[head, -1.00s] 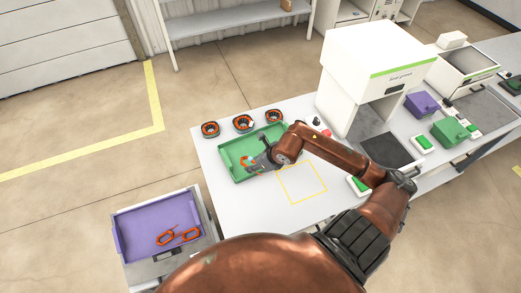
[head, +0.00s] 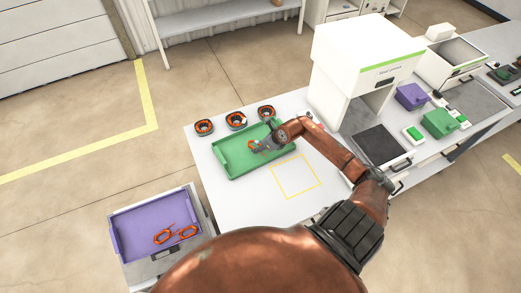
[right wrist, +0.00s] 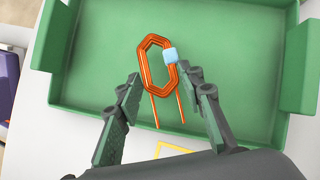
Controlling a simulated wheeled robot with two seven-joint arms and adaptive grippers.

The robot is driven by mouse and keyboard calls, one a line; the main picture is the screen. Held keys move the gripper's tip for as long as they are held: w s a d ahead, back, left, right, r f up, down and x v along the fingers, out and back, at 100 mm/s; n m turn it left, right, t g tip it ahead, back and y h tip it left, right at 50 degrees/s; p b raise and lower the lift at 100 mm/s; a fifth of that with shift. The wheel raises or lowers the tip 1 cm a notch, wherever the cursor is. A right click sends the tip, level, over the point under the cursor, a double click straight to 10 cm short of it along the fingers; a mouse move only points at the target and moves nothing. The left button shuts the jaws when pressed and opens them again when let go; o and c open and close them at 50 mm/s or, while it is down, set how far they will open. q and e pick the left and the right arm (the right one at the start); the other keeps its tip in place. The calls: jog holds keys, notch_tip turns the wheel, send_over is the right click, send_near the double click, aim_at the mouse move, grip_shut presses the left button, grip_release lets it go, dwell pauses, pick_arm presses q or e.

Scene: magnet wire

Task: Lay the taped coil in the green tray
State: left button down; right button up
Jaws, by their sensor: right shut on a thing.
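The taped coil (right wrist: 145,62) is an orange wire loop with two straight leads and a pale blue tape band on its right side. My right gripper (right wrist: 160,77) has its fingertips on either side of the loop and is shut on it, with the leads pointing back towards the wrist. In the wrist view the coil is over the floor of the green tray (right wrist: 75,85); I cannot tell whether it touches. In the head view the green tray (head: 238,167) lies on the white table, with my right gripper (head: 259,145) over its right part. My left gripper is not in view.
Several round orange-and-black parts (head: 204,127) stand behind the tray. A yellow outlined square (head: 295,177) is bare. A purple tray (head: 128,222) at the left holds orange coils (head: 164,236). A white machine (head: 350,75) stands at the right.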

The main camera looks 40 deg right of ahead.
jog(key=shift+w+d+f, duration=0.1)
jog(key=shift+d+f, duration=0.05)
jog(key=shift+f, duration=1.55)
jog(key=o, duration=1.2)
jog(key=shift+o, duration=0.2)
jog(key=shift+p, duration=0.3)
jog(key=v, duration=1.2)
jog(key=shift+b, duration=0.3)
